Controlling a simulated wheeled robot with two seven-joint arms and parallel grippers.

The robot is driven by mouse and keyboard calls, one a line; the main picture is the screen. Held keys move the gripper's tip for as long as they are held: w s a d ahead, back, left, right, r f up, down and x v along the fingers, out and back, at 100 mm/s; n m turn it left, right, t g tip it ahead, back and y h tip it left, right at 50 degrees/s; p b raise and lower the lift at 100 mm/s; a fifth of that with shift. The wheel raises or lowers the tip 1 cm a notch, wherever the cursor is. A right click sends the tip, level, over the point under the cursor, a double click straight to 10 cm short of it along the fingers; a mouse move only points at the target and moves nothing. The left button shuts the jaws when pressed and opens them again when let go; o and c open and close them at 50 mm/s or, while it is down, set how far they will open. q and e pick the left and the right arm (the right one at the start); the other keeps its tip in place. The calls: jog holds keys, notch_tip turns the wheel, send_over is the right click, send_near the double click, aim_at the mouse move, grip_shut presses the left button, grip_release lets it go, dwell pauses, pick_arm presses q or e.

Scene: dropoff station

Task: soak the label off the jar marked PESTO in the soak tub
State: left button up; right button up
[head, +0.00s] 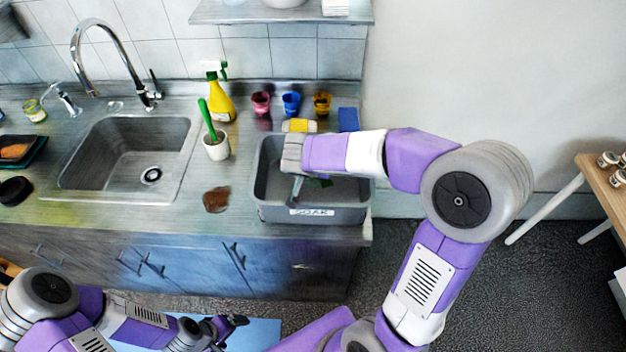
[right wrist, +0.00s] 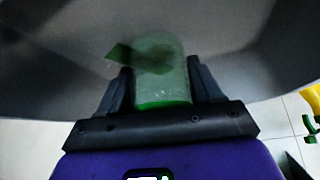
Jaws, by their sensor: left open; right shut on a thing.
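The grey soak tub (head: 362,213), marked SOAK, stands on the counter right of the sink. My right gripper (right wrist: 160,78) reaches down into it, shut on a pale green see-through jar (right wrist: 174,72) with a bright green band at the gripper end. A dark green flat piece (right wrist: 122,52) crosses the jar and sticks out past its left side; I cannot tell whether it is still attached. No lettering is readable on it. In the head view my wrist hides most of the jar; a green bit (head: 322,182) shows in the tub. My left gripper (head: 238,322) is open and empty, low in front of the cabinets.
The sink (head: 130,150) is left of the tub. A white pot with a green-handled brush (head: 216,148), a yellow spray bottle (head: 220,100), small coloured cups (head: 291,103), a yellow sponge (head: 299,125) and a brown patch (head: 216,199) are near. A wooden table (head: 600,180) stands right.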

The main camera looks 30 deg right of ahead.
notch_tip(320, 180, up, 10)
jog(key=p, duration=0.5)
dwell(0.5)
jog(key=shift+a, duration=0.1)
dwell(1.9)
notch_tip(320, 180, up, 4)
jog(key=shift+p, duration=1)
jog(key=shift+s+f, duration=0.1)
